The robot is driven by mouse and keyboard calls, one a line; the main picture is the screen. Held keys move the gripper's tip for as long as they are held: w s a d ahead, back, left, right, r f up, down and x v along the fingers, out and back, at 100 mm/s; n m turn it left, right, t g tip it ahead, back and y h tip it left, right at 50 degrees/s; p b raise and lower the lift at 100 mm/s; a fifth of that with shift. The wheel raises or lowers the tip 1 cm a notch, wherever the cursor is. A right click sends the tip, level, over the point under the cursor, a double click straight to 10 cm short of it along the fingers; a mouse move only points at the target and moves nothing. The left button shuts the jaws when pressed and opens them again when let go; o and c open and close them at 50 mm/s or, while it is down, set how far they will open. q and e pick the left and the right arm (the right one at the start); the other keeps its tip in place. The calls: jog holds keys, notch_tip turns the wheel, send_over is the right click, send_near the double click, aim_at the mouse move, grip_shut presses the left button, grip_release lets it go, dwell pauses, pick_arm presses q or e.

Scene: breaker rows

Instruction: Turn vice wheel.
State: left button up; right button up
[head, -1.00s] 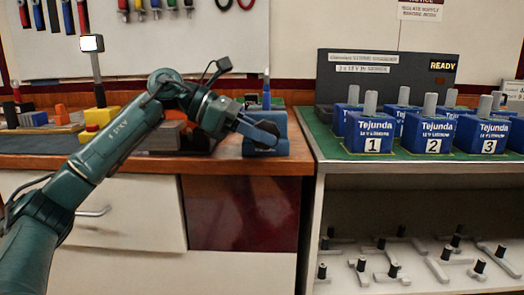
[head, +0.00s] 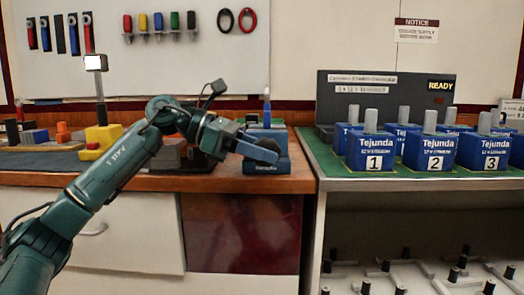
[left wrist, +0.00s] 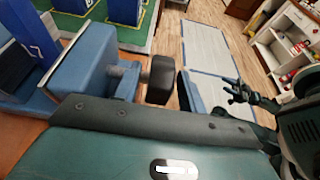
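The blue vice (head: 268,166) stands at the right end of the wooden bench, beside the green-topped surface. In the left wrist view its blue body (left wrist: 85,78) is at left, with a short grey shaft leading to the dark round wheel (left wrist: 160,78). My left gripper (head: 262,148) reaches the vice from the left. In the left wrist view, its blue-grey fingers (left wrist: 158,88) stand apart on either side of the wheel. Firm contact cannot be told. What seems to be my right gripper (left wrist: 236,94) shows small at right, away from the vice; its opening is unclear.
Numbered blue Tejunda blocks (head: 371,152) stand on the green surface to the right, before a grey panel marked READY (head: 385,100). A yellow-based lamp (head: 102,135) and other items stand behind my left arm. A shelf below holds several grey handles.

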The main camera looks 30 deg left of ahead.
aim_at(262, 138)
pick_arm(q)
jog(key=shift+o, duration=0.4)
jog(key=shift+r, duration=0.15)
notch_tip(262, 138, up, 3)
jog(key=shift+f+p, duration=0.1)
jog(key=shift+p, duration=0.85)
notch_tip(262, 138, up, 6)
jog(key=p, duration=0.3)
jog(key=shift+f, duration=0.1)
jog(key=shift+r, duration=0.5)
pick_arm(e)
jog(key=shift+s+d+f+n+h, duration=0.1)
jog(key=shift+s+d+n+h, duration=0.1)
jog(key=shift+d+n+h, duration=0.35)
jog(key=shift+a, duration=0.1)
